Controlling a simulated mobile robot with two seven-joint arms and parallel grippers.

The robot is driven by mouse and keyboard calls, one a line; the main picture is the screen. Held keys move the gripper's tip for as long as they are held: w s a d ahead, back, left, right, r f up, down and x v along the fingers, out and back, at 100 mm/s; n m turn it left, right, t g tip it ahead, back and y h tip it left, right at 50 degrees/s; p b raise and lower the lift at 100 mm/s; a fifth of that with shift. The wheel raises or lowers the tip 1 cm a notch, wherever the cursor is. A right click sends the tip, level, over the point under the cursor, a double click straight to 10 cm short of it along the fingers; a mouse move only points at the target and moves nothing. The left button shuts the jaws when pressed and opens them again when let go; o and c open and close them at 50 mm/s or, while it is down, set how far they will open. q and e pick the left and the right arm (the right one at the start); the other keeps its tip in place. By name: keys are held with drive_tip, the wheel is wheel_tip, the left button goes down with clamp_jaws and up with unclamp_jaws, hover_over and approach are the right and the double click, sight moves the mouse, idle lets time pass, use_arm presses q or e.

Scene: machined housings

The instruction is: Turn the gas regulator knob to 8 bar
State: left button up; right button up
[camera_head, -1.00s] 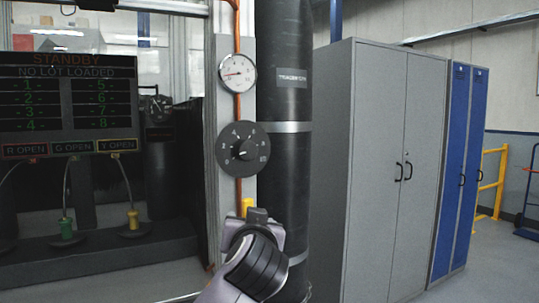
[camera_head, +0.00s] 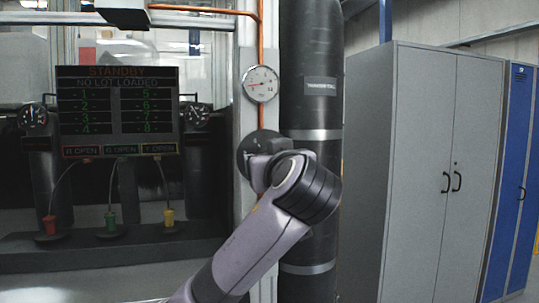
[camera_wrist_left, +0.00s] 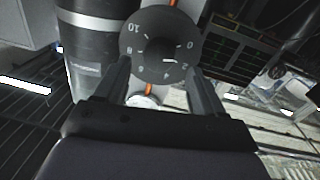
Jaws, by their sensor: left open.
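The regulator knob (camera_head: 243,153) is a dark round dial on the grey post, mostly hidden by my gripper in the head view. In the left wrist view the knob (camera_wrist_left: 158,45) shows almost whole, upside down, with white numerals; its white mark seems to point near 2. My left gripper (camera_wrist_left: 158,78) is open, its two fingers on either side of the knob's lower part. In the head view my left gripper (camera_head: 262,160) is in front of the knob; contact cannot be told. My right gripper is not in view.
A round white gauge (camera_head: 261,84) sits above the knob on a copper pipe (camera_head: 260,30). A black cylinder (camera_head: 311,90) stands just right. A STANDBY display (camera_head: 118,112) is left, with grey cabinets (camera_head: 430,150) right.

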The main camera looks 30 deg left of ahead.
use_arm(q)
drive_tip(key=x, duration=0.3)
drive_tip(key=shift+w+a+p, duration=0.25)
drive_tip(key=shift+w+p, duration=0.05)
drive_tip(key=shift+p, duration=0.1)
drive_tip(key=c, duration=1.1)
drive_tip(key=shift+o, duration=0.2)
